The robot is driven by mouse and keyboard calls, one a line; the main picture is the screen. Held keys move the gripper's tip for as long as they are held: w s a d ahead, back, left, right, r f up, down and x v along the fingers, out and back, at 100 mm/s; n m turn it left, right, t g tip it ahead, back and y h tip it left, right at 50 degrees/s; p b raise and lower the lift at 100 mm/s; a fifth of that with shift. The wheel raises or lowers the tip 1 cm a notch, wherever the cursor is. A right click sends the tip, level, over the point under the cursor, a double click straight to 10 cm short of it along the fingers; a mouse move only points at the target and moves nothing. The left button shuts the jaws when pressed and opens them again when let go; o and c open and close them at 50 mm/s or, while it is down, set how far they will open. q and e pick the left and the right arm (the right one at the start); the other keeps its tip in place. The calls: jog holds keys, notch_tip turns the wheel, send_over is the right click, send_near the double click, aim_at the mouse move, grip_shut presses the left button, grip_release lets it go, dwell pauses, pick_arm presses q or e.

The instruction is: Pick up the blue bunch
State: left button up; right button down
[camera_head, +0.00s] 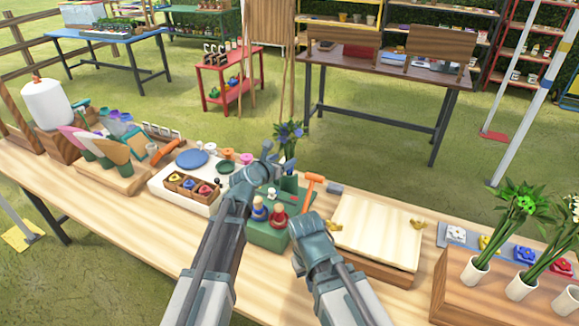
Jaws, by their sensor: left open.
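The blue bunch (290,131) has blue flowers and green leaves on upright green stems. It stands at the far side of the long wooden table, just beyond the green block. My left gripper (269,156) is open, slightly left of and nearer than the stems. It overlaps their lower part in the picture, and whether it touches them cannot be told. The foot of the bunch is hidden. My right gripper (303,226) is low over the table, just right of the red peg figure, and its jaws are not clear.
Blue and red peg figures (278,217) stand on a green block (262,236) between my arms. A white tray with a wooden box (187,189) lies to the left. An orange hammer (311,188) and a pale board (375,232) are to the right. White vases (475,270) hold plants far right.

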aim_at(288, 157)
pick_arm(q)
jog(key=shift+b+x, duration=0.85)
jog(key=shift+x, duration=1.75)
pick_arm(e)
jog(key=shift+f, duration=0.85)
pick_arm(q)
jog(key=shift+d+r, duration=0.1)
jog(key=shift+s, duration=0.1)
pick_arm(e)
jog(key=shift+r, duration=0.1)
pick_arm(q)
grip_shut()
